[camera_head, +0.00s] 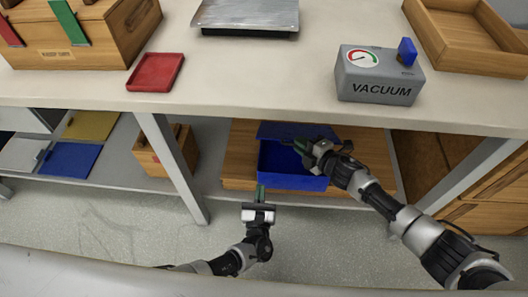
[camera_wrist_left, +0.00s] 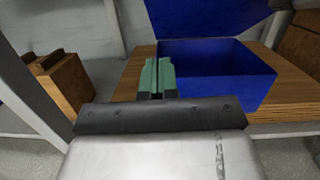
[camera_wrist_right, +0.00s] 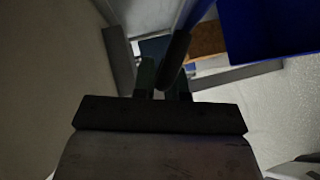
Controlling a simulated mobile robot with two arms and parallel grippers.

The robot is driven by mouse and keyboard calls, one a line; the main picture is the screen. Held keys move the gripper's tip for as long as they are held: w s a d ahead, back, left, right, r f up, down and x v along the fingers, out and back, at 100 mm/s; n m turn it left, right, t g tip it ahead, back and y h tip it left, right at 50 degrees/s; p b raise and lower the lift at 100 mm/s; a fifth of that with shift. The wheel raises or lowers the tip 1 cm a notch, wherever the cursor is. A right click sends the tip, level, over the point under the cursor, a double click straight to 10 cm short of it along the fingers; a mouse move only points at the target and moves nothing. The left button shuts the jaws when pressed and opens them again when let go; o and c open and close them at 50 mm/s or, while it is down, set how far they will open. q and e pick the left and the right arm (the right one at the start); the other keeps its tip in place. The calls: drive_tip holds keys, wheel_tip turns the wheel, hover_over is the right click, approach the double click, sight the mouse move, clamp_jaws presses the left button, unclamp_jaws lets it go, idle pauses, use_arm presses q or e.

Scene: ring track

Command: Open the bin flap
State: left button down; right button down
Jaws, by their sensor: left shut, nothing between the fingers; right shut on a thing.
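The blue bin (camera_head: 292,180) sits on a wooden board on the shelf under the table. Its blue flap (camera_head: 285,130) stands raised at the back, and the bin's inside shows. The left wrist view also shows the bin (camera_wrist_left: 222,75) and the tilted-up flap (camera_wrist_left: 200,15). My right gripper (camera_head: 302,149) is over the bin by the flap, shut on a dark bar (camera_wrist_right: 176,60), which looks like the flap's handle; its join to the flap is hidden. My left gripper (camera_head: 261,192) is shut and empty, in front of the bin's left front corner; its green fingers (camera_wrist_left: 157,77) touch each other.
The tabletop (camera_head: 240,90) overhangs the shelf, with a table leg (camera_head: 175,165) left of the bin and another at right. A wooden box (camera_head: 165,150) stands on the lower shelf at left. A vacuum unit (camera_head: 378,75) and red tray (camera_head: 156,71) are on the table.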

drive_tip(key=shift+d, duration=0.1)
use_arm(q)
approach(265, 139)
drive_tip(key=w+f, duration=0.3)
drive_tip(key=w, duration=0.2)
drive_tip(key=shift+w+r+m, duration=0.15)
drive_tip(key=shift+w+r, duration=0.4)
drive_tip(key=shift+r, duration=0.2)
drive_tip(key=shift+w+r+m, duration=0.15)
drive_tip(key=shift+w+r, duration=0.45)
drive_tip(key=shift+r, duration=0.15)
drive_tip(key=shift+w+r, duration=0.45)
drive_tip(key=shift+r, duration=0.35)
use_arm(e)
drive_tip(key=shift+f, duration=0.1)
drive_tip(key=c, duration=1.2)
unclamp_jaws()
drive_tip(key=shift+s+f, duration=0.1)
drive_tip(key=shift+s, duration=0.05)
drive_tip(key=shift+o, duration=0.2)
